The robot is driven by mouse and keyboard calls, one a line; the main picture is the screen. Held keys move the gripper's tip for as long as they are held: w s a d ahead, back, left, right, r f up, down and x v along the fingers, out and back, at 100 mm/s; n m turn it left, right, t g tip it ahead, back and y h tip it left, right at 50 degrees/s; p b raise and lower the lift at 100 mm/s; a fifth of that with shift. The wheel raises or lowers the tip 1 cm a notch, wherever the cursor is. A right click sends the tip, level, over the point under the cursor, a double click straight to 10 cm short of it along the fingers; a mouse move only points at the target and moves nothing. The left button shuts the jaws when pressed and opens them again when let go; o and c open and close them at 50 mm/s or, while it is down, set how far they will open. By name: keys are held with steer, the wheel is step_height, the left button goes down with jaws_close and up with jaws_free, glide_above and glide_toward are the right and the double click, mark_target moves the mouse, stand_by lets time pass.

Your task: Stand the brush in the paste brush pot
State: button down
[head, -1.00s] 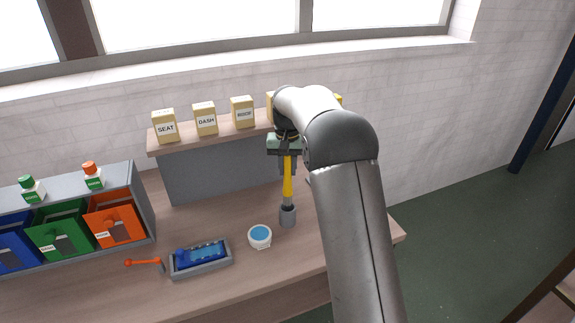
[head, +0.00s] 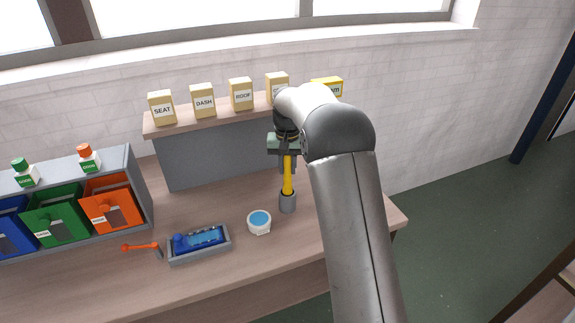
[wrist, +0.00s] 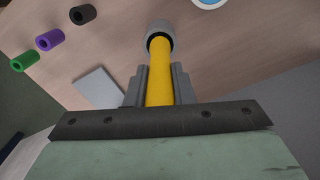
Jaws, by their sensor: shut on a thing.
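The brush has a yellow handle (head: 287,175) and stands upright, its lower end inside the grey pot (head: 288,204). My gripper (head: 287,167) is above the pot and shut on the brush's handle. In the wrist view the yellow handle (wrist: 160,83) runs between my fingers into the mouth of the grey pot (wrist: 160,35). The brush's lower end is hidden inside the pot, so I cannot tell whether it touches the bottom.
A white tub with blue contents (head: 259,222) stands left of the pot. Further left are a grey tray (head: 200,245) holding a blue item and an orange-handled tool (head: 141,247). Labelled boxes (head: 203,101) stand on the shelf behind. The wrist view shows purple (wrist: 49,39), green and black cylinders.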

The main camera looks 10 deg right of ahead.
steer(key=c, duration=1.2)
jaws_free()
steer(key=shift+o, duration=0.2)
steer(key=shift+r, duration=0.1)
step_height(320, 180, up, 17)
steer(key=shift+r+b, duration=0.15)
steer(key=shift+b, duration=0.15)
steer(key=s+f+n, duration=0.1)
steer(key=s, duration=1.5)
steer(key=s+f, duration=0.6)
steer(key=s, duration=0.6)
steer(key=s+f+n, duration=0.1)
steer(key=s+f, duration=0.5)
steer(key=s, duration=0.6)
steer(key=shift+f+n+t, duration=0.3)
steer(key=shift+f+t, duration=0.1)
